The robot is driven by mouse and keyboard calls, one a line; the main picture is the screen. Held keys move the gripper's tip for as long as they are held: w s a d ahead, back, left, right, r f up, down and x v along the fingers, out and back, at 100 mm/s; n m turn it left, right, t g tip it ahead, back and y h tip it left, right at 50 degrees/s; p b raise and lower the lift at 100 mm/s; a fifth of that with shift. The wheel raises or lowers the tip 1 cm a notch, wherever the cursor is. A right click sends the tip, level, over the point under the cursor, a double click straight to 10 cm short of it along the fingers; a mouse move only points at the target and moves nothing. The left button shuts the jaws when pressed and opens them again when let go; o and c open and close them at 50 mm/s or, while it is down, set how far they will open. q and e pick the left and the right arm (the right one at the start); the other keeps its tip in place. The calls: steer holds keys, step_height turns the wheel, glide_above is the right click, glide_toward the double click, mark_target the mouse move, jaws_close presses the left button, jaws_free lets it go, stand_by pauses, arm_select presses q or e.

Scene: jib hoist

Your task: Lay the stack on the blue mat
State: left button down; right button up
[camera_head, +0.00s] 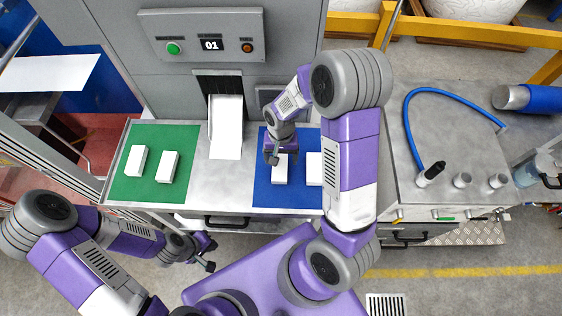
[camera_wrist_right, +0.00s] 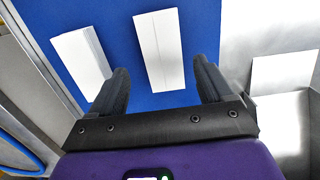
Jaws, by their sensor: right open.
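The blue mat (camera_head: 258,190) lies on the metal table, right of the chute. Two white stacks lie flat on it: one stack (camera_head: 280,174) below my right gripper, and another stack (camera_head: 314,168) beside it, partly hidden by my right arm. My right gripper (camera_head: 281,159) is open and points down. In the right wrist view, one stack (camera_wrist_right: 160,48) lies between the lines of the open fingers (camera_wrist_right: 160,75), with a gap on each side. The other stack (camera_wrist_right: 82,58) is to the left. My left gripper (camera_head: 211,255) is open and empty, in front of the table.
A green mat (camera_head: 122,185) holds two white stacks (camera_head: 136,160) (camera_head: 168,167). A white chute or sheet (camera_head: 226,130) comes from the grey machine, whose panel (camera_head: 208,46) shows 01. A side bench (camera_head: 450,150) with a blue hose (camera_head: 408,120) stands at the right.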

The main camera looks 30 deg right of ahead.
mark_target(281, 163)
step_height(281, 163, up, 8)
steer(key=shift+w+d+f+p, duration=0.15)
steer(key=shift+w+f+p, duration=0.05)
steer(key=shift+w+p, duration=0.15)
stand_by(0.4)
